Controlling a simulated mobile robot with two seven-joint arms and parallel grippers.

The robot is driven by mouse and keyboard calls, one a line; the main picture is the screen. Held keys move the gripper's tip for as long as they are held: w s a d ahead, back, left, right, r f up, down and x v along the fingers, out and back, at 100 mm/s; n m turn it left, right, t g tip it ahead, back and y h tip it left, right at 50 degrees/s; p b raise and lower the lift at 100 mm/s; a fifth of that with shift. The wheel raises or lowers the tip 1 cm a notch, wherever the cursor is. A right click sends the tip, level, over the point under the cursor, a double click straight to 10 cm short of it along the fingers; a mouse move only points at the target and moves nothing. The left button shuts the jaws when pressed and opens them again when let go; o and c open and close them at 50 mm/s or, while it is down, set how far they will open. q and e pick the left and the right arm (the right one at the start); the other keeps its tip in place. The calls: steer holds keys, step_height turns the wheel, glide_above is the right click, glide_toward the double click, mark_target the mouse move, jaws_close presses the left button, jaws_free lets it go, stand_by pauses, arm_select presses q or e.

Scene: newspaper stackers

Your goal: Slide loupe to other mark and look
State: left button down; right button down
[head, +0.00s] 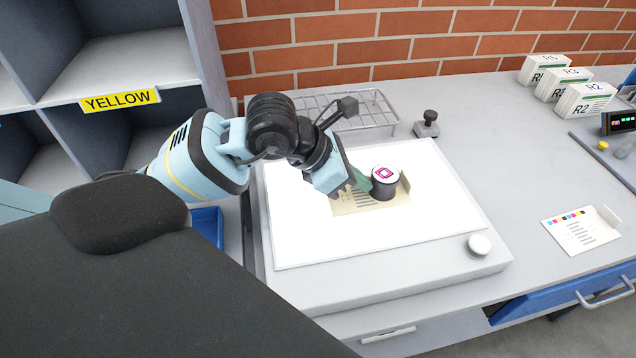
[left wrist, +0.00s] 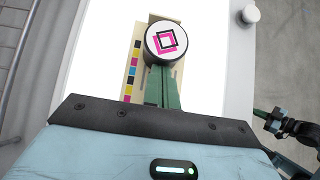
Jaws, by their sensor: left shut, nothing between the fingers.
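The loupe (head: 384,185) is a short black cylinder standing upright on a beige printed strip (head: 345,207) on the lit white panel (head: 440,190). Its round top shows offset magenta and black square outlines, clearer in the left wrist view (left wrist: 166,43). Colour patches run along the strip's left side there; the loupe hides part of the strip. My left gripper (head: 364,183) is shut and empty, its green fingers together (left wrist: 161,84) at the loupe's near side. I cannot tell whether they touch it. My right gripper (left wrist: 270,119) shows at the wrist view's right edge; its opening is unclear.
A wire rack (head: 345,110) and a small black-knobbed stamp-like object (head: 427,125) stand behind the panel. A white knob (head: 479,244) sits at its front right. White R2 boxes (head: 585,100) and a colour-patch card (head: 582,232) lie to the right. Shelves (head: 125,60) stand at left.

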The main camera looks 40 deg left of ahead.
arm_select(q)
steer(key=v, duration=0.8)
steer(key=shift+d+f, duration=0.1)
